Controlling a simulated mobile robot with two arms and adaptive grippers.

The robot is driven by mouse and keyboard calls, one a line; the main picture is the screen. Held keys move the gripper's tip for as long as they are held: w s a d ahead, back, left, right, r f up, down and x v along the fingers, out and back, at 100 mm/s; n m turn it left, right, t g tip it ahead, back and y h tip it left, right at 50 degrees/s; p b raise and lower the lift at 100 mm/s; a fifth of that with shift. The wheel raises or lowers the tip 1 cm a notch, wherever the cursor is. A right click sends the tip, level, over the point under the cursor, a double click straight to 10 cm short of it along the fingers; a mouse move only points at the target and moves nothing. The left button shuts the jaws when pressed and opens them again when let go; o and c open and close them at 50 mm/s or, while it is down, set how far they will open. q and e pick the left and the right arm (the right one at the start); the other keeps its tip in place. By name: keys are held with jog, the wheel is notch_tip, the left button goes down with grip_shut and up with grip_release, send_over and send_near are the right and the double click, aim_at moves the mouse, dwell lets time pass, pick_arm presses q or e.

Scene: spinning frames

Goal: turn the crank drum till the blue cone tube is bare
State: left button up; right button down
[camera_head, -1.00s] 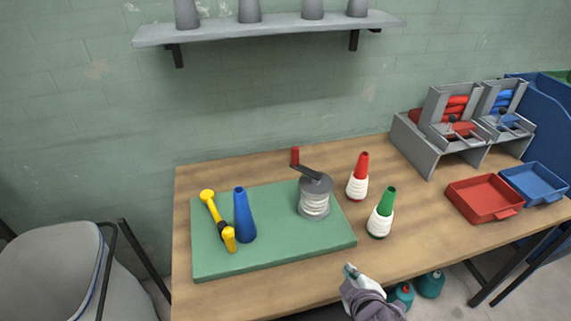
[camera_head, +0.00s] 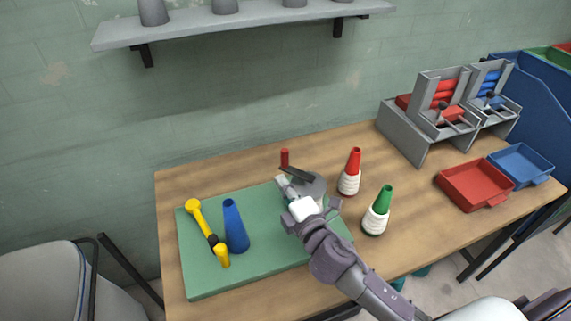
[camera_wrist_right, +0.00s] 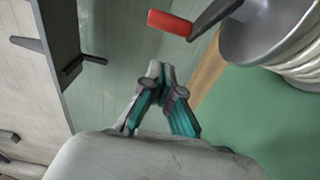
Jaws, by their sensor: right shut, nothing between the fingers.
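The crank drum (camera_head: 312,187) stands at the right part of the green mat (camera_head: 205,278). Its dark crank arm points back left to an upright red handle (camera_head: 284,157). White yarn on the drum shows in the right wrist view (camera_wrist_right: 300,70), with the red handle (camera_wrist_right: 170,22) at the top. The blue cone tube (camera_head: 235,227) stands on the mat with no yarn on it. My right gripper (camera_head: 282,181) is shut and empty, in front of the handle and apart from it; its fingertips show in the right wrist view (camera_wrist_right: 160,68). My arm hides most of the drum. My left gripper is out of view.
A yellow and black tool (camera_head: 205,230) lies left of the blue tube. Red (camera_head: 350,172) and green (camera_head: 378,211) cones with white yarn stand right of the drum. Red (camera_head: 473,185) and blue (camera_head: 521,165) trays and a grey rack (camera_head: 420,140) are farther right. A shelf (camera_head: 240,20) hangs above.

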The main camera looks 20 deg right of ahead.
aim_at(287, 170)
jog(key=w, duration=0.1)
jog(key=w+d, duration=0.1)
jog(key=w, duration=0.1)
jog(key=w+d+p, duration=0.1)
jog(key=shift+w+d, duration=0.1)
jog(key=shift+w, duration=0.25)
jog(key=shift+d, duration=0.1)
